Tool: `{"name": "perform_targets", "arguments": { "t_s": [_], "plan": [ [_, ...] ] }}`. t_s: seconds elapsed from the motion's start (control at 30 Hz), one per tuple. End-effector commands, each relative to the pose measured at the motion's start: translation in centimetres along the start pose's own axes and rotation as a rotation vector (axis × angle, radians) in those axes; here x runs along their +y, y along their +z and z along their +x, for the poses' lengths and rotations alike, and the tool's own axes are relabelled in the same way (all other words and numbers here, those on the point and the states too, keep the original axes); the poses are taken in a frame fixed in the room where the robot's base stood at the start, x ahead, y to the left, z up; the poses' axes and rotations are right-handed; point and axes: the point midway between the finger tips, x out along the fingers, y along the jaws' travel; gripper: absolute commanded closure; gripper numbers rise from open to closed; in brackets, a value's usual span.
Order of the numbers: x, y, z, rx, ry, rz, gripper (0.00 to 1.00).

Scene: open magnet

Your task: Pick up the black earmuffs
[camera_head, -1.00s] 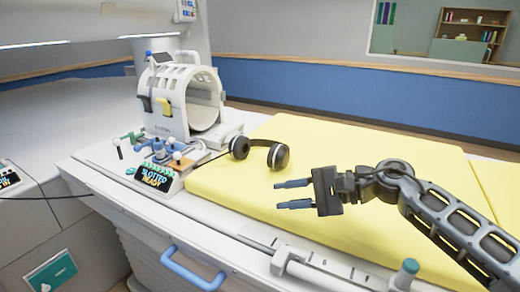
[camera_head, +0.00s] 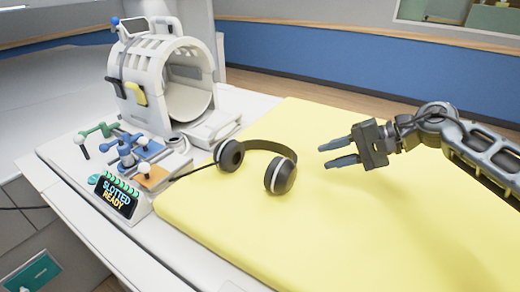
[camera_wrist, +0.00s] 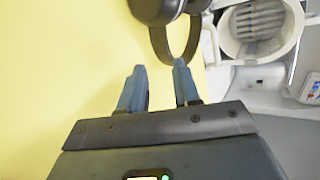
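The black earmuffs (camera_head: 282,174) with silver-ringed cups and a thin headband lie on the yellow pad (camera_head: 350,225), near its left end. A cable runs from the left cup toward the panel. My gripper (camera_head: 332,155) is open and empty, to the right of the earmuffs and apart from them, its fingers pointing left. In the wrist view, one ear cup (camera_wrist: 158,8) and part of the headband (camera_wrist: 186,52) show just beyond the two blue-grey fingertips (camera_wrist: 160,72); the other cup is mostly out of frame.
A white ring-shaped coil (camera_head: 165,80) stands on the table behind left. Blue and green clamps (camera_head: 130,150) and a small "SLOTTED READY" sign (camera_head: 118,197) are left of the pad.

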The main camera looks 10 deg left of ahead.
Motion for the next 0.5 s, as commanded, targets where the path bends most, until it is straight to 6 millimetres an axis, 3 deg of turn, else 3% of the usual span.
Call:
{"name": "perform_targets", "arguments": {
  "t_s": [0.5],
  "plan": [
    [-0.3,0.5,4.8,-0.002,0.005,-0.002,0.68]
  ]
}}
